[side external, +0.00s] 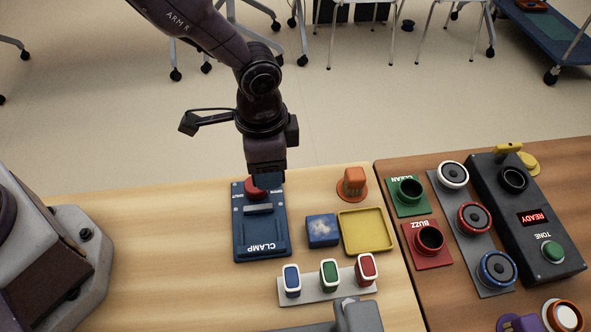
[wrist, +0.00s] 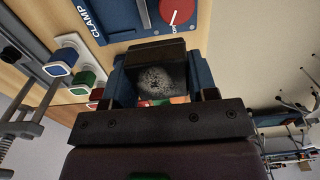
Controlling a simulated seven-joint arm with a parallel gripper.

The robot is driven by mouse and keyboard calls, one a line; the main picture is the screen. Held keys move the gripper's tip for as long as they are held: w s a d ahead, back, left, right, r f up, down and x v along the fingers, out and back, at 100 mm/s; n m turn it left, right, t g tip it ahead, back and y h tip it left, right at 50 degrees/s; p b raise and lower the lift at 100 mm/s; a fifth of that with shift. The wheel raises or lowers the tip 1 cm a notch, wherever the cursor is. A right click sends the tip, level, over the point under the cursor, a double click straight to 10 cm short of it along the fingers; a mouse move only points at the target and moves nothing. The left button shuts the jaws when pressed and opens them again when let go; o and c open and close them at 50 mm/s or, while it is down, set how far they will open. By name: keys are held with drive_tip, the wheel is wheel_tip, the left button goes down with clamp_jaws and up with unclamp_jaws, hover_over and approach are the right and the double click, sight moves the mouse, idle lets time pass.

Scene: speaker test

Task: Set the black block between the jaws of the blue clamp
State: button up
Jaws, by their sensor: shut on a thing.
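The blue clamp (side external: 275,243) lies flat on the light wooden table, with a grey jaw bar (side external: 258,209) across its middle and a red knob (side external: 255,184) at its far end. My gripper (side external: 267,181) is over that far end, partly covering the knob. In the wrist view, my gripper (wrist: 163,84) is shut on the black block (wrist: 160,78), whose near face has a grey speckled patch. The clamp (wrist: 118,18) and its knob (wrist: 177,12) show beyond the block. In the side view I cannot make out the block; my gripper seems to hide it.
A blue block (side external: 322,230) with a whitish patch and a yellow tray (side external: 345,246) stand right of the clamp. An orange piece (side external: 352,182) is behind the tray. A grey rack (side external: 309,292) with blue, green and red pieces is in front. Speakers and a dark tester (side external: 508,222) fill the right table.

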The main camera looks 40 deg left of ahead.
drive_tip(key=s+a+r, duration=0.3)
drive_tip(key=s, duration=0.2)
drive_tip(key=n, duration=1.2)
hover_over(261, 230)
drive_tip(key=f, duration=0.3)
drive_tip(key=s+f, duration=0.1)
drive_tip(key=shift+a+f, duration=0.25)
drive_tip(key=shift+f, duration=0.15)
drive_tip(key=n, duration=0.3)
drive_tip(key=shift+w+d, duration=0.2)
drive_tip(key=shift+w, duration=0.2)
drive_tip(key=n, duration=0.2)
drive_tip(key=shift+n, duration=0.3)
drive_tip(key=shift+f, duration=3.25)
drive_tip(key=shift+f, duration=0.15)
drive_tip(key=o, duration=1.1)
drive_tip(key=shift+c, duration=0.2)
